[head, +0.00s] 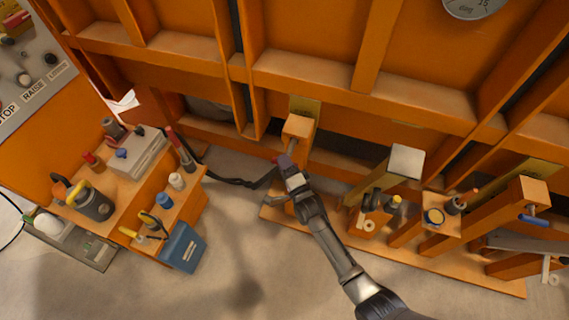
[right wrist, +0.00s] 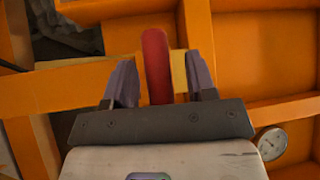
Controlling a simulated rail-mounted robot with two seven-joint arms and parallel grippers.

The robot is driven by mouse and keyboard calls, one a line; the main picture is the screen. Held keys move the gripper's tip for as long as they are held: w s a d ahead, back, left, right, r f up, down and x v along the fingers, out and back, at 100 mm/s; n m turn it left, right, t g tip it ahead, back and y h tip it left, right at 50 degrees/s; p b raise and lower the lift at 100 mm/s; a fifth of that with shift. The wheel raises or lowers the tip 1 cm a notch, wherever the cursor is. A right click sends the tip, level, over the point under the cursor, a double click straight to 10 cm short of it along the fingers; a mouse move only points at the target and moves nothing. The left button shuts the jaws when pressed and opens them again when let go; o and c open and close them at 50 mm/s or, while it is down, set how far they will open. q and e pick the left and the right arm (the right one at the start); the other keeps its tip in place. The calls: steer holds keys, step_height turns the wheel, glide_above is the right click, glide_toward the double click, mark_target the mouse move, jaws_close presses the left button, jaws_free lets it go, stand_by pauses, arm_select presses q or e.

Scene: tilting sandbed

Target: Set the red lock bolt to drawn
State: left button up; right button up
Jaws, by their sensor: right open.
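The red lock bolt (right wrist: 156,65) shows in the right wrist view as a rounded red handle. It stands between the two fingers of my right gripper (right wrist: 160,82), with a visible gap on the right finger's side. In the head view my right gripper (head: 284,165) is at the lower end of a short rod below an orange block (head: 298,127). The gripper hides most of the handle there. The right jaws are open around the handle; contact on the left finger's side is unclear. My left gripper is not in view.
An orange ribbed frame (head: 310,75) fills the back. Right of my arm stand posts, a white-topped block (head: 406,162) and a blue-handled part (head: 534,220). A crowded tool bench (head: 190,205) is at left. A dark cable lies on the floor, which is clear in front.

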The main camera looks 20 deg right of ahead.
steer(key=s+f+p, duration=0.2)
steer(key=s+p, duration=0.1)
steer(key=s, duration=1)
steer(key=shift+s+d, duration=0.2)
steer(key=shift+s, duration=0.1)
